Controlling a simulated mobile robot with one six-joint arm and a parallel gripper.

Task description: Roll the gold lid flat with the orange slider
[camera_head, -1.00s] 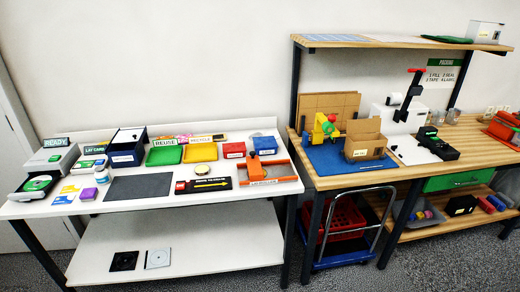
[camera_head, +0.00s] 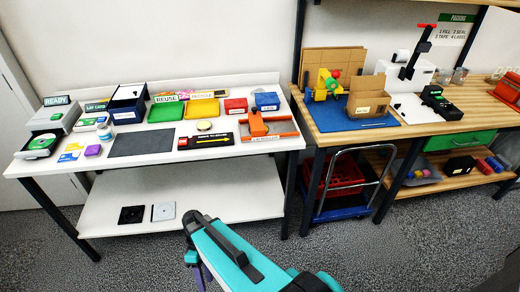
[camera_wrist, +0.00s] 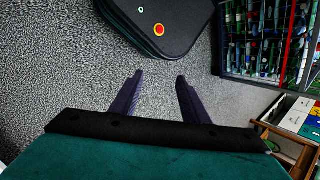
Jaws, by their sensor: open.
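The gold lid (camera_head: 205,126) is a small round piece lying on the white table, between the yellow tray and the black strip with a yellow arrow. The orange slider (camera_head: 257,124) is an orange block at an orange-framed fixture (camera_head: 268,136) near the table's right end. It stands apart from the lid, to its right. My gripper (camera_wrist: 159,78) is open and empty, its two dark purple fingers spread over grey floor in the wrist view. In the head view my teal arm reaches in low, in front of the table, and the gripper is far from lid and slider.
The white table (camera_head: 240,152) also holds a dark mat (camera_head: 142,143), green (camera_head: 165,112) and yellow (camera_head: 201,109) trays, and red (camera_head: 236,106) and blue (camera_head: 267,101) boxes. A wooden packing bench (camera_head: 470,124) stands to the right. A red crate (camera_head: 343,174) sits below it.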

